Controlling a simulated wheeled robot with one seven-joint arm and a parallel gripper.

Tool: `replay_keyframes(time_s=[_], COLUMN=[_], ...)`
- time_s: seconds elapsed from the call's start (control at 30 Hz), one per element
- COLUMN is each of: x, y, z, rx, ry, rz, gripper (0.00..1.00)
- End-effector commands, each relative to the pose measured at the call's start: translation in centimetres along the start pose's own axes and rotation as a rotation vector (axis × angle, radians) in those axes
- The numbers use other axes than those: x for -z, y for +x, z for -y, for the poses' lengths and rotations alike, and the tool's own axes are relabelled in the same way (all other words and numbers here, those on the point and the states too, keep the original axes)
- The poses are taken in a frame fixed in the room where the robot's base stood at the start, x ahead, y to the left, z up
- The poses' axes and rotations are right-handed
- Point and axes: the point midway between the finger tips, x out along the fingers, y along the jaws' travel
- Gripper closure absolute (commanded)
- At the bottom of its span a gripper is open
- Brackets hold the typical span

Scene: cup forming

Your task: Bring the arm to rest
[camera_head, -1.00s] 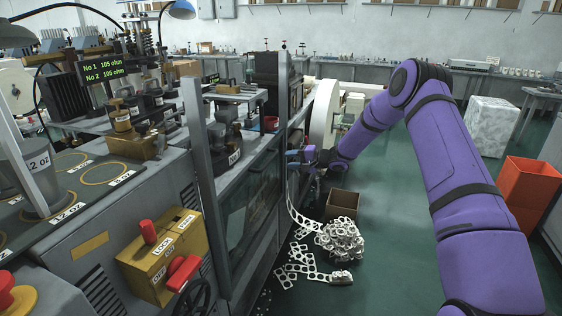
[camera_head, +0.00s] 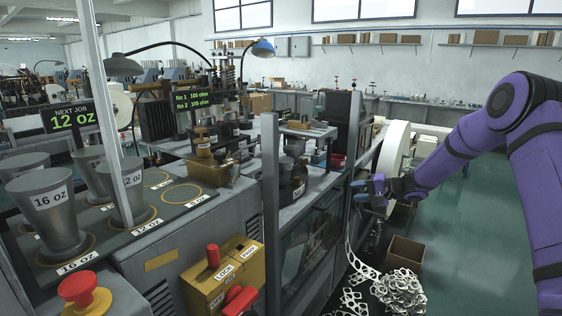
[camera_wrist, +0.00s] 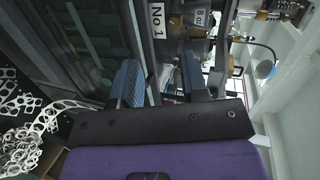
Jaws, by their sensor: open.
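My gripper (camera_head: 366,186) is at the end of my purple arm, beside the right side of the machine (camera_head: 309,205) in the head view. In the wrist view, my gripper (camera_wrist: 160,80) shows two blue-padded fingers held apart with nothing between them. Past the fingers are the machine's dark side panels and a label reading "No. 1" (camera_wrist: 157,20). I cannot tell from these frames how close the fingertips are to the machine.
A heap of punched paper scrap (camera_head: 400,292) and an open cardboard box (camera_head: 404,253) lie on the floor below my gripper. Green floor at right is open.

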Motion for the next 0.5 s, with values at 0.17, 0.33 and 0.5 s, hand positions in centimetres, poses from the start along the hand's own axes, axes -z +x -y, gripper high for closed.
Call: replay_keyframes(time_s=[0.17,0.33,0.5], x=[-4.5,-9.0,-13.6], y=[-1.7,-3.8,-6.3], z=[5.7,9.9,13.3], rx=[-0.108,-0.220,-0.335], ry=[-0.081,-0.149,-0.214], rz=[0.093,0.161,0.208], gripper=[0.59,0.59,0.59])
